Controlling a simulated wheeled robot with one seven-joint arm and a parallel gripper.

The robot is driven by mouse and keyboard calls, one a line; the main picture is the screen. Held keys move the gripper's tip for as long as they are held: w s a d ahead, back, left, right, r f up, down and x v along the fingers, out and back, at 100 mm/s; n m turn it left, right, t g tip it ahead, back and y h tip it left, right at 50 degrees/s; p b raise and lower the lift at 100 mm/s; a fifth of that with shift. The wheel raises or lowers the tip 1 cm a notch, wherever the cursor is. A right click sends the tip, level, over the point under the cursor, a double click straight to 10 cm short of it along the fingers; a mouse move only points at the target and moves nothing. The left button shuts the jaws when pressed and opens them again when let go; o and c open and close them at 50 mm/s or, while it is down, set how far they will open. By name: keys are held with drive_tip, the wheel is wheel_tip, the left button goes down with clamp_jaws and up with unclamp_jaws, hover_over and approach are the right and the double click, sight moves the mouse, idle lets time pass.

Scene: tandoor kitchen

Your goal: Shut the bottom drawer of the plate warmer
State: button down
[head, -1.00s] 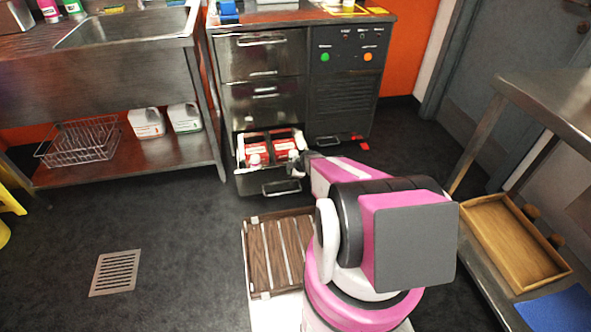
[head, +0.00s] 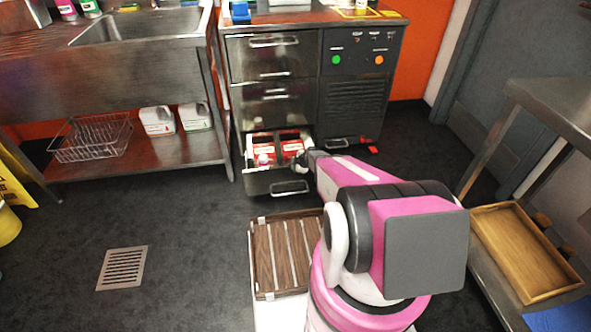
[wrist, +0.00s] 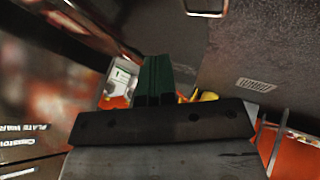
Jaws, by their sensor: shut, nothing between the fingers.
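The plate warmer (head: 355,100) is a dark steel cabinet with drawers on its left and a control panel on its right. Its bottom drawer (head: 268,184) stands pulled out, with red-and-white items (head: 263,153) inside. The drawers above it are shut. My gripper (head: 300,162) is at the drawer's right side, close to its front; I cannot tell whether it touches. In the wrist view the dark green fingers (wrist: 154,78) are together and empty. A dark panel with a handle (wrist: 205,12) shows at the top there.
A steel sink bench (head: 110,170) with a wire basket (head: 92,138) and white jugs stands left. A slatted wooden rack (head: 282,255) lies in front of me. A steel table (head: 560,110) and a wooden tray (head: 520,255) are right. The floor left of the rack is clear around a drain grate (head: 122,268).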

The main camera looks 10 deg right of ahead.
drive_tip(key=w, duration=2.8)
